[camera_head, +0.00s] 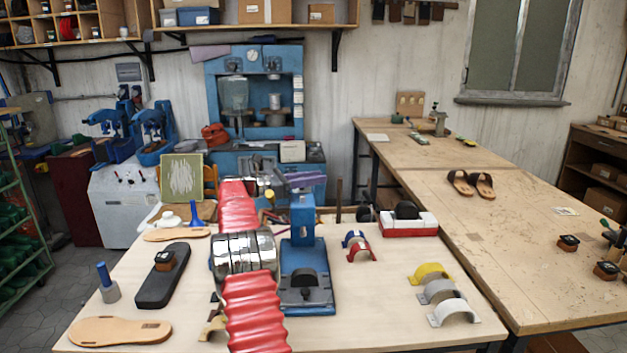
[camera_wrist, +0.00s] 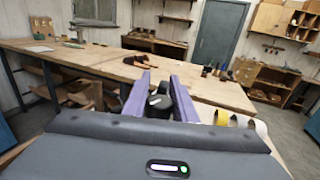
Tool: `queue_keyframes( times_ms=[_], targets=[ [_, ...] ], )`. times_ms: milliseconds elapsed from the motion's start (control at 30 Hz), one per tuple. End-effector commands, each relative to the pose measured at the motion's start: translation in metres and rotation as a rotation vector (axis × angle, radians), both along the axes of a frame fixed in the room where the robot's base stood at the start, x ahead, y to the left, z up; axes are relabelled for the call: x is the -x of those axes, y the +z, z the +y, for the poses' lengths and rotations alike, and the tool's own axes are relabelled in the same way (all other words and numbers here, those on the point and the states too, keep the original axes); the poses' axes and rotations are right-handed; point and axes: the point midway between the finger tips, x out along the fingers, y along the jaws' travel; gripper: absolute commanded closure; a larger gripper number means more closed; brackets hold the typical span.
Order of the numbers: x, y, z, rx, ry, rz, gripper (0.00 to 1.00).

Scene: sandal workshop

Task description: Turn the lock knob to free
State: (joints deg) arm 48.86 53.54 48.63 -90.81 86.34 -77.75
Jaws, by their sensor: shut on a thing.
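A blue bench press (camera_head: 303,258) stands on the near workbench, just right of my red-sleeved arm. My gripper (camera_head: 305,179), with purple fingers, is at the top of the press. In the wrist view, the purple fingers of my gripper (camera_wrist: 162,78) are on either side of a dark knob (camera_wrist: 158,110) with a small pale mark on top, and are shut on it.
The near bench (camera_head: 395,315) holds sandal soles, a dark block (camera_head: 163,280), a blue-handled tool (camera_head: 108,285), coloured arches (camera_head: 430,273) and a red-and-white box (camera_head: 408,223) beside the press. A second bench (camera_head: 520,250) with sandals (camera_head: 472,184) is to the right.

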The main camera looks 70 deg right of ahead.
Motion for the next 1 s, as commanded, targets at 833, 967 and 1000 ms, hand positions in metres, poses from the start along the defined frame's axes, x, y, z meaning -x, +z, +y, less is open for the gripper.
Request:
queue_keyframes(
  times_ms=[833,967,1000],
  targets=[
    [-0.0038,0.0007,-0.0047,-0.001,0.222,0.001,0.98],
    [-0.0043,0.0,-0.0049,-0.001,0.236,0.001,0.98],
    [-0.0043,-0.0002,-0.0049,-0.002,0.237,0.0,0.98]
  ],
)
